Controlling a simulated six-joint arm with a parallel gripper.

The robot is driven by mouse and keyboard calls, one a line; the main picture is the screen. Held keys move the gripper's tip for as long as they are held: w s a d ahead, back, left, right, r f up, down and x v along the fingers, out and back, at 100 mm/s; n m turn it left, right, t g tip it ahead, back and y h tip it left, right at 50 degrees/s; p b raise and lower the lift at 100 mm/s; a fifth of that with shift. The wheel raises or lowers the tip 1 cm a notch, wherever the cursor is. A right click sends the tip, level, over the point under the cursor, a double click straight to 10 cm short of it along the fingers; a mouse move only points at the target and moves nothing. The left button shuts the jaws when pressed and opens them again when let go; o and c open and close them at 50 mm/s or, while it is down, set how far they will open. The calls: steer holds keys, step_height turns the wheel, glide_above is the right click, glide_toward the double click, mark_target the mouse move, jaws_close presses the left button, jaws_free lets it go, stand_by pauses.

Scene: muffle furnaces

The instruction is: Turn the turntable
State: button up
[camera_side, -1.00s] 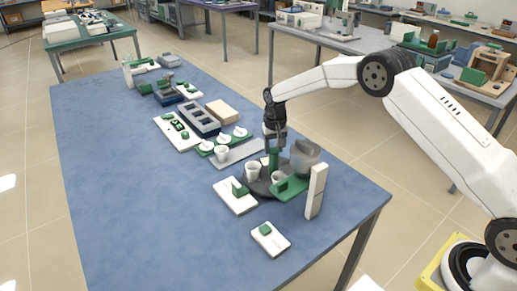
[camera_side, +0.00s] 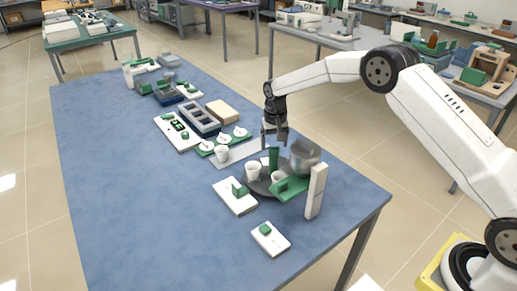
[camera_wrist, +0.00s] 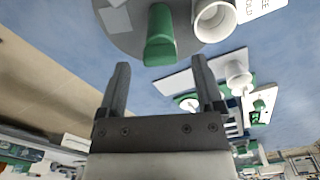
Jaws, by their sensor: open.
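The turntable (camera_side: 257,187) is a dark grey disc near the right end of the blue table. A green upright handle (camera_side: 273,158) stands on its far part, and a white cup (camera_side: 253,171) stands to the left of it. My gripper (camera_side: 274,143) is open and empty above the far edge of the turntable, apart from the handle. In the wrist view, the turntable (camera_wrist: 122,42) fills the top, with the green handle (camera_wrist: 160,37) just beyond the space between my fingers (camera_wrist: 161,80) and the white cup (camera_wrist: 213,20) to its right.
A grey metal pot (camera_side: 305,155) and a white upright block (camera_side: 316,190) stand close on the right. A grey tray with another white cup (camera_side: 221,155) lies behind. The front left of the table is clear.

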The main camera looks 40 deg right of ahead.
steer(key=shift+r, duration=3.05)
steer(key=c, duration=0.4)
steer(key=m, duration=0.4)
steer(key=shift+c, duration=0.2)
steer(key=m, duration=1.4)
steer(key=shift+f, duration=0.1)
steer(key=shift+f, duration=3.85)
